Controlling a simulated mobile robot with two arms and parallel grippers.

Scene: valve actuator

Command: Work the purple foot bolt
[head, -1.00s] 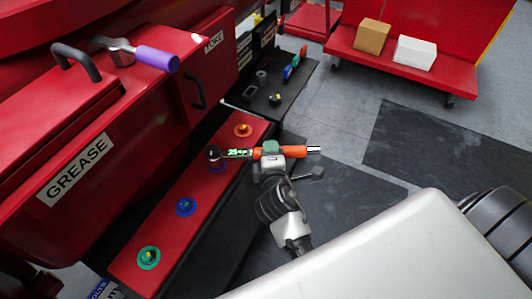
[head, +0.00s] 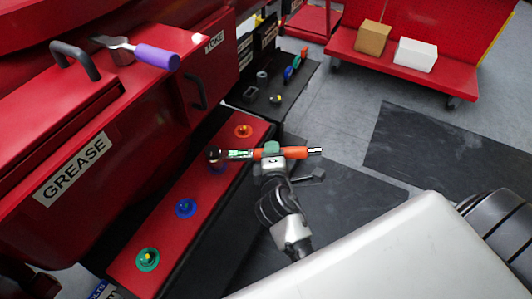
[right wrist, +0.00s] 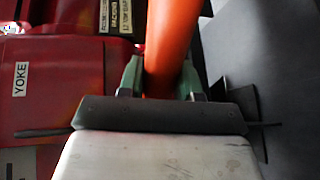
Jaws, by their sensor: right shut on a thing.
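My right gripper (head: 271,150) is shut around the orange handle of a ratchet-like wrench (head: 296,152). The wrench lies almost level across the head view, its dark round head (head: 214,156) at the left, over the red foot plate (head: 163,235). A bluish-purple ring (head: 217,169), probably the purple foot bolt, shows partly under the head. The head hides the rest, and I cannot tell whether it is seated on the bolt. In the right wrist view the orange handle (right wrist: 172,45) stands between green fingers. My left gripper is out of view.
On the plate are an orange bolt (head: 243,131), a blue bolt (head: 186,207) and a green bolt (head: 148,259). The red GREASE cabinet (head: 80,170) stands at the left with a purple-handled tool (head: 156,57) on top. A dark shelf (head: 262,108) holds small parts. Open floor (head: 350,110) lies right.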

